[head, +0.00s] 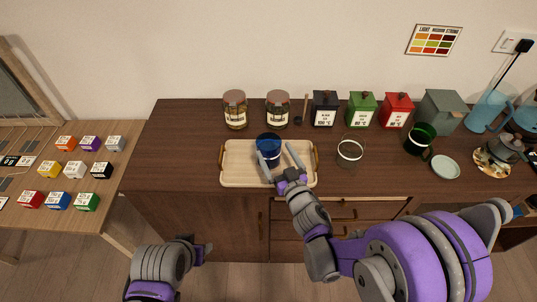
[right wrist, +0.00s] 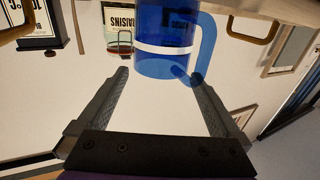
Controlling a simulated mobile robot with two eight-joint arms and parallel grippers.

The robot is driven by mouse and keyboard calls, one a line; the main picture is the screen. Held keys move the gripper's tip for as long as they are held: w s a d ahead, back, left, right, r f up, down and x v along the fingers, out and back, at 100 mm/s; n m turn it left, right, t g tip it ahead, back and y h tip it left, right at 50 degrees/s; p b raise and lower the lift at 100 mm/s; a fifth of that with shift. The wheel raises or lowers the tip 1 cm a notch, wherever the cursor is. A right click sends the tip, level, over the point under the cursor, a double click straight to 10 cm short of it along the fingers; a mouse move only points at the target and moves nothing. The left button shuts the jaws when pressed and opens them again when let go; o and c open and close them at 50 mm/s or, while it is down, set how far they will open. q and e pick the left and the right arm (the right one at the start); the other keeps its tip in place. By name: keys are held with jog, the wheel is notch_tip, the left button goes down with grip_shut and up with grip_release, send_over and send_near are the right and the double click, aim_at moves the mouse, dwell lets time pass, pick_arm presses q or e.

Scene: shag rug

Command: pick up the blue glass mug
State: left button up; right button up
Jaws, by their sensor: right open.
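The blue glass mug (head: 268,143) stands on the wooden tray (head: 237,178) on the dark sideboard. In the right wrist view the mug (right wrist: 160,45) appears upside down, with a white band and its handle on the right. My right gripper (head: 278,157) is open over the tray, on the near side of the mug. In the right wrist view its fingertips (right wrist: 160,76) point at the mug, and nothing is gripped. The right fingertip is close to the handle; I cannot tell whether they touch. My left gripper (head: 204,251) is low in front of the sideboard, its fingers hardly visible.
Two jars (head: 235,110) (head: 277,108) stand behind the tray. Black (head: 325,109), green (head: 361,109) and red (head: 396,110) canisters stand right of them. A clear glass (head: 350,150) and a dark green mug (head: 420,139) are to the right. Free wood lies left of the tray.

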aim_at(271, 145)
jog(key=p+x, duration=0.1)
jog(key=x, duration=0.3)
jog(key=shift+w+a+f, duration=0.1)
jog(key=shift+w+a, duration=0.1)
jog(key=shift+w, duration=0.15)
pick_arm(q)
jog(key=shift+w+r, duration=0.2)
jog(key=shift+r, duration=0.3)
jog(key=shift+w+r, duration=0.2)
jog(key=shift+r, duration=0.3)
pick_arm(e)
jog(key=shift+s, duration=0.1)
jog(key=shift+s, duration=0.1)
jog(key=shift+c, duration=1.1)
grip_shut()
